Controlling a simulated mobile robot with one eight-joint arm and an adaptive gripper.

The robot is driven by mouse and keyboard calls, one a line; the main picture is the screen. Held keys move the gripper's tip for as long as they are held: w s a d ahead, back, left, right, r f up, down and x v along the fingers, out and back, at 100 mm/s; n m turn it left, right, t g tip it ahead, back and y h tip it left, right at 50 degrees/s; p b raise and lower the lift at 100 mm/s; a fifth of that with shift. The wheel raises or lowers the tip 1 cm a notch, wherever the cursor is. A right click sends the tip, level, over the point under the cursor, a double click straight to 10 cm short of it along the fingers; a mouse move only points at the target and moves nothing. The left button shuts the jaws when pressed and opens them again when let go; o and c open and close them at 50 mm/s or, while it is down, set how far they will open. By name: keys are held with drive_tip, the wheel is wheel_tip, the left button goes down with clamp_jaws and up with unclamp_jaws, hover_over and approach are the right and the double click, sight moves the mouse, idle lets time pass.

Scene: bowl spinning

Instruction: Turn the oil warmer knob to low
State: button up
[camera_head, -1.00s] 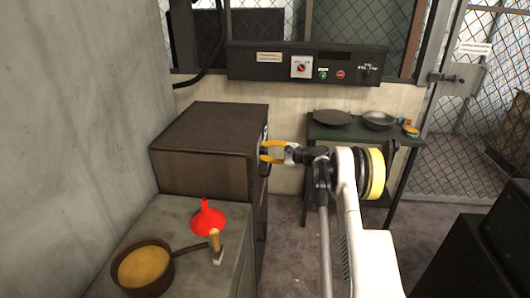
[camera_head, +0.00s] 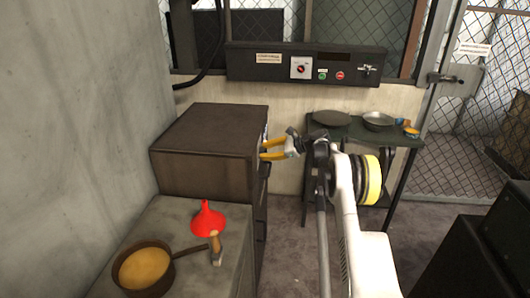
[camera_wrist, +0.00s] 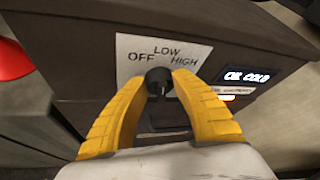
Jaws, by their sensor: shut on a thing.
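The oil warmer (camera_head: 210,145) is a dark brown box on the left in the head view, and its front panel faces right. In the wrist view its face (camera_wrist: 80,50) carries a white label (camera_wrist: 150,50) reading OFF, LOW and HIGH. The black knob (camera_wrist: 159,80) sits just below the label, with a light mark on its lower part. My gripper (camera_wrist: 159,85) has yellow fingers, one on each side of the knob, and is shut on it. In the head view my gripper (camera_head: 268,150) reaches the warmer's front from the right; the knob is hidden there.
A red funnel (camera_head: 208,218), a wooden-handled tool (camera_head: 216,247) and a pan with yellow contents (camera_head: 145,268) are on the counter in front of the warmer. A dark green table (camera_head: 345,130) with pans stands behind my arm. A lit OIL COLD sign (camera_wrist: 247,76) is right of the knob.

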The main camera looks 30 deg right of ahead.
drive_tip(key=shift+m+g+y, duration=0.3)
drive_tip(key=shift+m+g, duration=0.4)
drive_tip(key=o, duration=1.2)
drive_tip(key=shift+a, duration=0.1)
drive_tip(key=v, duration=1.2)
drive_tip(key=shift+w, duration=0.1)
